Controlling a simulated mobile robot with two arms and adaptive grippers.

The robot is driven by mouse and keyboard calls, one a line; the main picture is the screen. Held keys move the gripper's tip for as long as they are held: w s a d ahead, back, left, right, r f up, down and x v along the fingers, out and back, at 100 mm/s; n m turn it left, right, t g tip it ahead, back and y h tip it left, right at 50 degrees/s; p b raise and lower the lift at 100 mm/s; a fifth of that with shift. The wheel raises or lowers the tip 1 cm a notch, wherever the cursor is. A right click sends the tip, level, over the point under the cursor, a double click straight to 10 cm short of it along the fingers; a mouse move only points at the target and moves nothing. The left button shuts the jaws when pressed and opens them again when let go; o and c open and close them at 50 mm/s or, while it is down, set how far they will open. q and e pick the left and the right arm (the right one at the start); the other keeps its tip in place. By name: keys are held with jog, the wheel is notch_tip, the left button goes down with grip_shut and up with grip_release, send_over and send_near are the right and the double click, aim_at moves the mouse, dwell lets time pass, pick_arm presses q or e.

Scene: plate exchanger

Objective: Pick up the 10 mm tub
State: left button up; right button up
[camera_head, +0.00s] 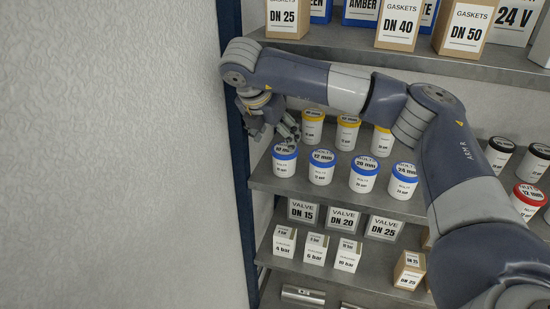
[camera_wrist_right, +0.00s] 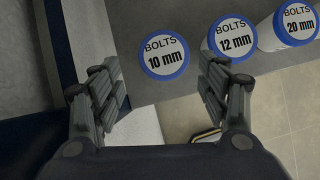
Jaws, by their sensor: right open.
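The 10 mm tub (camera_head: 285,163) is white with a blue lid and stands upright at the left end of the middle shelf's front row. In the right wrist view its lid (camera_wrist_right: 163,54), marked BOLTS 10 mm, shows between the two fingertips, a little beyond them. My right gripper (camera_head: 287,136) is open and empty, just above and behind the tub in the head view. The fingers appear apart from the tub; the exact height gap cannot be told. My left gripper is not in view.
The blue-lidded 12 mm tub (camera_head: 321,168) stands close on the right, then the 20 mm tub (camera_head: 364,176) and another. Yellow-lidded tubs (camera_head: 347,133) stand behind. A dark blue shelf post (camera_head: 236,150) is close on the left. Boxes fill the shelf above.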

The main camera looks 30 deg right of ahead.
aim_at(283, 150)
jog(key=x, duration=0.4)
jog(key=shift+s+d+p, duration=0.2)
jog(key=shift+d+p, duration=0.1)
jog(key=shift+f, duration=0.35)
jog(key=p+x, duration=0.1)
jog(key=x, duration=0.2)
jog(key=shift+f+p, duration=0.3)
jog(key=shift+f, duration=0.05)
jog(key=shift+w+d+f, duration=0.1)
jog(key=shift+d+f, duration=0.15)
jog(key=shift+f, duration=0.15)
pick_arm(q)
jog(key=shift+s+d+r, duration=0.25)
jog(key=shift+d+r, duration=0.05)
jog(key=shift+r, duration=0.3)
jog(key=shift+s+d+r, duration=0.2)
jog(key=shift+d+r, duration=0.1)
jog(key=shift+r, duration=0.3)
pick_arm(e)
jog(key=shift+a, duration=0.1)
jog(key=shift+c, duration=0.6)
jog(key=c, duration=1.3)
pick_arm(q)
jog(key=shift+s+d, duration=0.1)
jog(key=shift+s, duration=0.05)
pick_arm(e)
jog(key=shift+w+r, duration=0.1)
